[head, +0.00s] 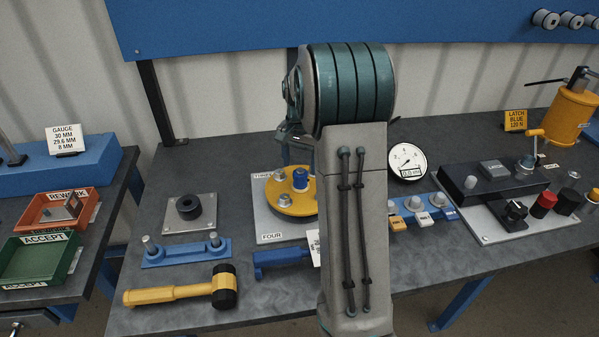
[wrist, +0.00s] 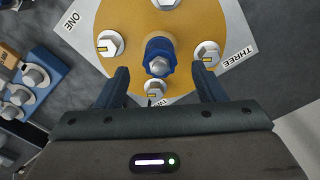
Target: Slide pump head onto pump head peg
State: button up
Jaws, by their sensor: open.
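A yellow round flange (head: 284,206) with a blue centre hub (head: 300,178) and several silver hex bolts sits on a light square plate (head: 268,237) with number-word labels. I cannot tell for sure which part is the pump head or its peg. In the wrist view the flange (wrist: 130,25) and the blue hub (wrist: 160,56) lie just ahead of my gripper (wrist: 160,72). My gripper is open, its two dark fingers apart to the left and right of the hub, with nothing held. In the head view my arm hides the flange's right side and most of my gripper.
A black ring on a plate (head: 189,206), a blue two-post bar (head: 186,251) and a yellow mallet (head: 180,291) lie left. A dial gauge (head: 407,162), a black control box (head: 492,188) and an orange cylinder (head: 570,112) stand right. Red and green trays sit far left.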

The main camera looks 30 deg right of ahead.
aim_at(300, 172)
jog(key=shift+f, duration=2.45)
jog(key=c, duration=1.2)
jog(key=shift+o, duration=0.2)
jog(key=shift+r+p, duration=1.15)
jog(key=shift+r, duration=0.45)
jog(key=shift+r+p, duration=1.35)
jog(key=shift+r, duration=0.65)
jog(key=shift+a, duration=0.1)
